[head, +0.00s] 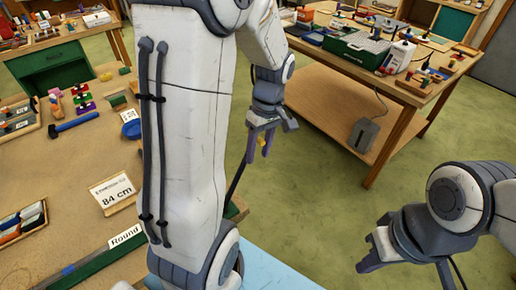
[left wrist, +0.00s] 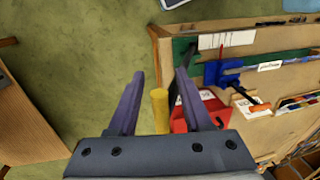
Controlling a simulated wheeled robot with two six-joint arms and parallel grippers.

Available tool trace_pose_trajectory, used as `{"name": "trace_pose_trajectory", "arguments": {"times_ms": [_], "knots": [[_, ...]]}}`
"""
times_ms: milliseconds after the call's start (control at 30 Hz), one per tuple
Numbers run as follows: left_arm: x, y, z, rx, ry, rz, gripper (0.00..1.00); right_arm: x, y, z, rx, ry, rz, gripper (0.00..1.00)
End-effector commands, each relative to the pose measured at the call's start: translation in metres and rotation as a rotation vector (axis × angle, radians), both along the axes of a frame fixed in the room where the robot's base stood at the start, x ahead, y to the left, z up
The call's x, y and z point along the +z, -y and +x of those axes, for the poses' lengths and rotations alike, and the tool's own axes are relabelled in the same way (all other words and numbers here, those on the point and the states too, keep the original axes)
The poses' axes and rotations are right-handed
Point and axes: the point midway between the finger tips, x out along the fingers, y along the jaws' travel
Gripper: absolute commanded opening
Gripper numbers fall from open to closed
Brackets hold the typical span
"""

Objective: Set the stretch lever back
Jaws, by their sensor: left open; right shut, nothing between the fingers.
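A yellow cylindrical grip (left wrist: 160,111), likely the stretch lever's handle, stands between the spread fingers of my left gripper (left wrist: 162,100) in the left wrist view. The fingers are open, with visible room on both sides of the grip. A dark bar (left wrist: 177,86) and a red block (left wrist: 189,113) show beside it, partly behind the right finger. In the head view my left gripper (head: 259,146) hangs past the bench edge, with a bit of yellow between its fingers. A thin dark rod slants below it; my arm hides its lower end. My right gripper (head: 374,261) is shut and empty over the floor.
The near bench (head: 60,170) carries an "84 cm" card (head: 112,189), a blue-headed hammer (head: 74,123) and a green strip labelled "Round" (head: 100,262). In the left wrist view a blue fixture (left wrist: 222,74) sits near the red block. Another table (head: 335,95) stands behind; green floor lies between.

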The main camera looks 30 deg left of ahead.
Motion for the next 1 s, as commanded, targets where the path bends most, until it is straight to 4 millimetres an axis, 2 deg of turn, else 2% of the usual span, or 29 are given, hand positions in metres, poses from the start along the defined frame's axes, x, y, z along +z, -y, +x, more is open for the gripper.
{"name": "trace_pose_trajectory", "arguments": {"times_ms": [167, 233, 300, 333, 1000], "knots": [[-0.0002, -0.0002, -0.0001, 0.0, 0.0, 0.0, 0.5, -0.0001, 0.0, 0.0, 0.0, 0.0, 0.0, 0.0], [-0.0002, -0.0003, -0.0002, 0.0, 0.0, 0.0, 0.3, -0.0001, 0.0, 0.0, 0.0, 0.0, 0.0, 0.0], [-0.0001, -0.0002, 0.0, 0.0, 0.0, 0.0, 0.04, -0.0001, 0.0, 0.0, 0.0, 0.0, 0.0, 0.0], [0.0, -0.0002, 0.0, 0.0, 0.0, 0.0, 0.0, -0.0001, 0.0, 0.0, 0.0, 0.0, 0.0, 0.0], [0.0007, 0.0002, 0.0007, 0.0, 0.002, 0.0, 0.0, 0.0, 0.0, 0.0, 0.0, 0.0, 0.0, 0.0]]}}
